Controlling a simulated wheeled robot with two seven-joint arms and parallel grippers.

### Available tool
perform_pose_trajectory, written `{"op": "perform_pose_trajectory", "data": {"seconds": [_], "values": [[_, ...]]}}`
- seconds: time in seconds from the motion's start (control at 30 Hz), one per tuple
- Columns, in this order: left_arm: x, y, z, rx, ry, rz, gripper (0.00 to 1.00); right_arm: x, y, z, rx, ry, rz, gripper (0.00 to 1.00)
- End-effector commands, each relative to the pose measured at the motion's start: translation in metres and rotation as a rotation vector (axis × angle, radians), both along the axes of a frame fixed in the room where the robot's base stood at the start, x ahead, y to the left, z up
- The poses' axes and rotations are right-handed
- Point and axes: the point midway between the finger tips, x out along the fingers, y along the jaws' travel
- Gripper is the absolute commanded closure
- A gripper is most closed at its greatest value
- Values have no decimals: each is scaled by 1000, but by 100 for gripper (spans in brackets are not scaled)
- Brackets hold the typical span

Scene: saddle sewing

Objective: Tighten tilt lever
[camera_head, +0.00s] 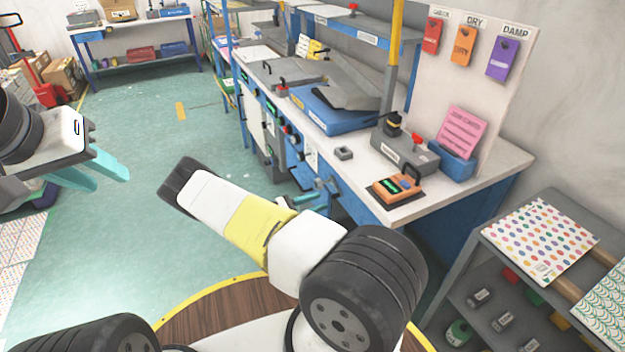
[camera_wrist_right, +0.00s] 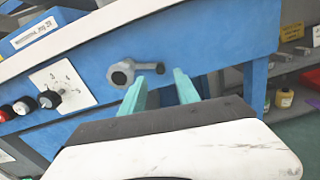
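The grey tilt lever (camera_wrist_right: 122,75) is on the blue front panel of the bench in the right wrist view. Its round hub is at the left and its arm points right, ending in a dark knob. In the head view the lever (camera_head: 327,187) shows small at the bench's front side. My right gripper (camera_wrist_right: 160,80) is open, with its two teal fingers apart and pointing at the panel. The lever's knob end appears between the fingertips; I cannot tell whether they touch it. My left gripper (camera_head: 98,170) is open and empty over the floor at the left.
The workbench (camera_head: 470,182) carries an orange device (camera_head: 396,188) and a blue tray (camera_head: 335,112). A grey shelf rack (camera_head: 478,262) stands at the right.

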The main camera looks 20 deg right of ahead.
Motion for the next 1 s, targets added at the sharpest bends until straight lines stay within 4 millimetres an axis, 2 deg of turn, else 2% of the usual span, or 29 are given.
{"op": "perform_pose_trajectory", "data": {"seconds": [0.1, 0.3, 0.47, 0.7, 0.9, 1.0], "values": [[0, 0, 0, 0, 0, 0, 64, 1, -22, 0, -2, 2, -3, 62], [0, 0, 0, 0, 0, 0, 64, 3, -48, 0, -1, 0, -2, 62], [0, 0, 0, 0, 0, 0, 64, 4, -57, 0, 1, 0, -2, 62], [0, 0, 0, 0, 0, 0, 64, 4, -58, 0, 1, 0, -2, 62], [0, 0, 0, 0, 0, 0, 64, 4, -57, 0, 1, 0, -2, 100], [0, 0, 0, 0, 0, 0, 64, 4, -57, 0, 1, 0, -2, 100]]}}
